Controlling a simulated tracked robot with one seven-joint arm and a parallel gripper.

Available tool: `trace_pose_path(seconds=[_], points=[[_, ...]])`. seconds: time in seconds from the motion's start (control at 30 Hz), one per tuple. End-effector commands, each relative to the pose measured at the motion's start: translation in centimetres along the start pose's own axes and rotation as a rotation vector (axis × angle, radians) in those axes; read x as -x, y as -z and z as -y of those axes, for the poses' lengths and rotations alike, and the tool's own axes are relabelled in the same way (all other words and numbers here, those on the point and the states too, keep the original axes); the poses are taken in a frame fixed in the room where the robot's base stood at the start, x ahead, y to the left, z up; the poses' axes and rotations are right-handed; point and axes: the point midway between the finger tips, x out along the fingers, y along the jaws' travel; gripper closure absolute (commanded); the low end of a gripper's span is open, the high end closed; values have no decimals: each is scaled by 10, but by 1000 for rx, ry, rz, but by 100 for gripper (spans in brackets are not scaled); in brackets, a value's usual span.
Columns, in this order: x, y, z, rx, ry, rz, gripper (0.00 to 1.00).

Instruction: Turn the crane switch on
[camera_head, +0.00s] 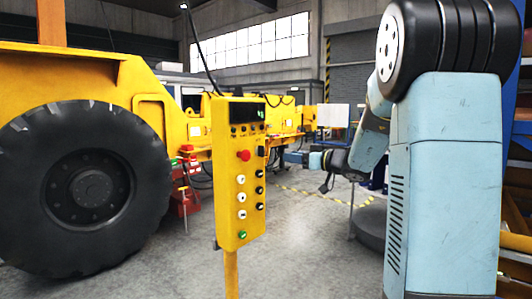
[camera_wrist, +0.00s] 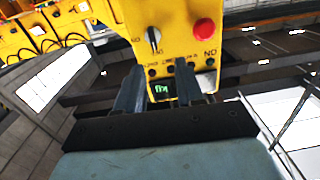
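A yellow control box (camera_head: 240,190) stands on a yellow post, with a red button (camera_head: 244,155), a dark display, several white and black controls and a green button. A black switch (camera_head: 262,151) sits right of the red button. In the wrist view the box is upside down: the black rotary switch (camera_wrist: 153,39) with a pale handle is beside the red button (camera_wrist: 204,29); its on or off position is unclear. My gripper (camera_head: 288,157) is right of the box. In the wrist view my gripper (camera_wrist: 160,68) is open and empty, its fingers apart before the box's display end.
A yellow vehicle with a large black tyre (camera_head: 90,187) stands at the left. Red stands (camera_head: 184,190) are behind the box. Grey floor (camera_head: 295,235) is open right of the post. A dark round object (camera_head: 370,225) lies beside my arm.

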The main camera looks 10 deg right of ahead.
Motion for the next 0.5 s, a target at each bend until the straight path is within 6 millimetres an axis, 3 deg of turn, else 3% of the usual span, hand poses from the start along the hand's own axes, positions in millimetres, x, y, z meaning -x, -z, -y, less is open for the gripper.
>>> trace_pose_path(seconds=[0.1,0.23,0.5], points=[[-2,1,-12,23,-24,-25,63],[-12,1,-14,28,-26,-30,63],[-56,2,-14,27,-23,-29,63]])
